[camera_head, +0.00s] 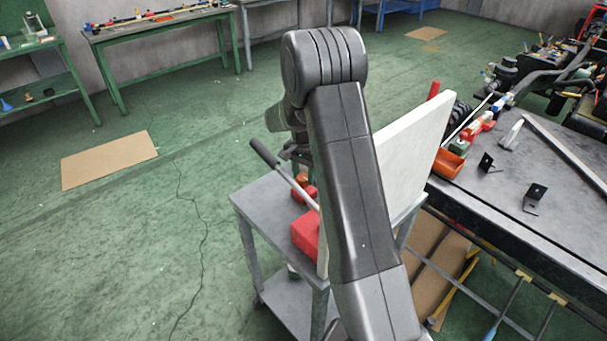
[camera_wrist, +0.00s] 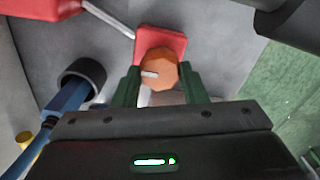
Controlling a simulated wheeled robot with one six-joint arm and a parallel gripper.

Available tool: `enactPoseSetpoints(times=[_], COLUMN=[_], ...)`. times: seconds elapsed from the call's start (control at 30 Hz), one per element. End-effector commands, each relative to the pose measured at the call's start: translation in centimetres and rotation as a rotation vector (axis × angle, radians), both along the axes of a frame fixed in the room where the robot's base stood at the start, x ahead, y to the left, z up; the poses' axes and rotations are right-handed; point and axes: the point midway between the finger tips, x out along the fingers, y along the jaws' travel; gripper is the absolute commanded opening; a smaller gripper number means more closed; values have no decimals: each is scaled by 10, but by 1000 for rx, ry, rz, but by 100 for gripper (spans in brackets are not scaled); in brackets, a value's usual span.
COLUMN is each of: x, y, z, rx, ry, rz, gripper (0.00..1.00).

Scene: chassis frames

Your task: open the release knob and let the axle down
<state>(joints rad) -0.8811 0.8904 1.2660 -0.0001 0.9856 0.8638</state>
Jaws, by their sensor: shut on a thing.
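An orange faceted release knob (camera_wrist: 160,70) with a pale mark sits against a red block (camera_wrist: 160,40) in the wrist view. My gripper (camera_wrist: 158,82) has its two green fingers closed on either side of the knob. In the head view, my own arm hides most of the gripper; a small orange piece, likely the knob (camera_head: 301,178), shows beside red parts (camera_head: 306,235) on a grey cart. A grey lever with a black grip (camera_head: 265,152) slants across the cart. I cannot clearly identify the axle.
The grey cart (camera_head: 262,196) carries an upright pale panel (camera_head: 410,150) close to my arm. A dark workbench (camera_head: 480,205) with brackets and an orange bin (camera_head: 448,164) stands to the right. The green floor on the left is mostly clear.

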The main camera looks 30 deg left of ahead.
Motion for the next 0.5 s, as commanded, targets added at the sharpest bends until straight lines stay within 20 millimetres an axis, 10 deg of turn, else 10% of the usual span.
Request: enactPoseSetpoints(times=[0.5], x=[0], y=[1], z=[-1], rx=[1], ry=[-1], rz=[385], gripper=[16])
